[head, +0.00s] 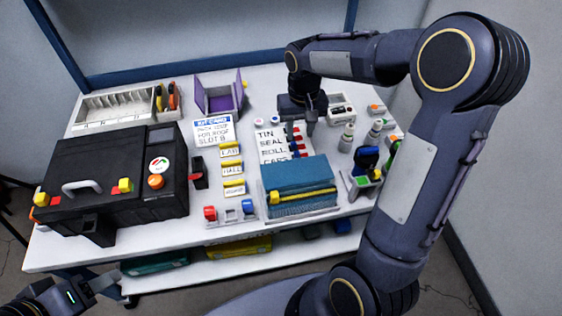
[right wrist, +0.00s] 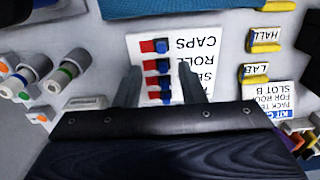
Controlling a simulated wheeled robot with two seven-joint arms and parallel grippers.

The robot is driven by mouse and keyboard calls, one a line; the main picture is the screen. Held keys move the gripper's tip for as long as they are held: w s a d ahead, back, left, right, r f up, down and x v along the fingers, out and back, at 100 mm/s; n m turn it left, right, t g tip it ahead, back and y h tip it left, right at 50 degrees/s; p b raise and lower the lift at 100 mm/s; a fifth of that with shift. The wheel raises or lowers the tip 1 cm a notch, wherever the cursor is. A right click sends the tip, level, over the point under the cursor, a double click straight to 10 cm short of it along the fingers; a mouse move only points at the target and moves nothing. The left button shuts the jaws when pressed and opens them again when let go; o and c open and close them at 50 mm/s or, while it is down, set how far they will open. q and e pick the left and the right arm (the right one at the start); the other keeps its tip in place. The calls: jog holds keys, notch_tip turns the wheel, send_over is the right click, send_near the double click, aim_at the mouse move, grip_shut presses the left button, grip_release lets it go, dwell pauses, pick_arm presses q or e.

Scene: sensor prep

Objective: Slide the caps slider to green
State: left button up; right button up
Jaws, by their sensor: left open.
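A white board (head: 270,145) with the printed rows TIN, SEAL, ROLL and CAPS lies on the table, its bottom row partly behind the blue box. In the right wrist view it is upside down, and the CAPS row shows a red part (right wrist: 147,46) beside a blue slider knob (right wrist: 162,45). No green shows on this row. My right gripper (head: 302,126) is above the board's upper right. Its fingers (right wrist: 160,87) are apart, one on each side of the slider column, with nothing between them at the tips. My left gripper (head: 98,288) is open and empty, low at the left, off the table.
A blue box with a yellow strap (head: 300,178) stands close in front of the board. A black case (head: 110,180) fills the left. Yellow labelled blocks (head: 231,168) are left of the board. Small bottles (head: 346,138) and a tool holder (head: 362,180) stand at the right.

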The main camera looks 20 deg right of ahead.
aim_at(297, 152)
jog(key=shift+w+a+f, duration=0.1)
jog(key=shift+w+f, duration=0.15)
jog(key=shift+f, duration=0.8)
notch_tip(297, 152, down, 6)
jog(key=shift+f+b, duration=0.2)
jog(key=shift+b, duration=0.95)
grip_shut()
